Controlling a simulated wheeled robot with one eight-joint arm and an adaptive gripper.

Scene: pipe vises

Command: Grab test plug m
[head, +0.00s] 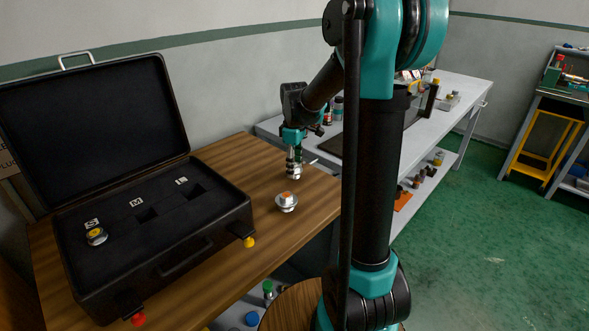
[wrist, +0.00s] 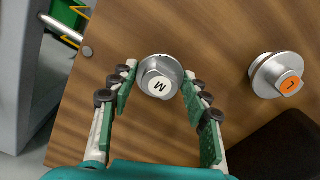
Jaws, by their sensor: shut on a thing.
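Test plug m, a metal plug with a white cap marked M, sits between the fingers of my gripper (wrist: 159,80) in the wrist view. The white cap (wrist: 159,87) faces the camera and the metal rim (wrist: 157,62) shows above it. Both green-padded fingers press on its sides. In the head view my gripper (head: 294,158) points down at the far right part of the wooden table, with the plug's metal rings (head: 293,174) below it. I cannot tell whether the plug touches the table.
A plug with an orange cap marked L (wrist: 289,84) stands close by on the table (head: 228,152). An open black case (head: 215,234) has slots labelled S, M and L; S holds a yellow-capped plug (head: 96,236), the other two are empty. A grey bench (head: 462,95) stands behind.

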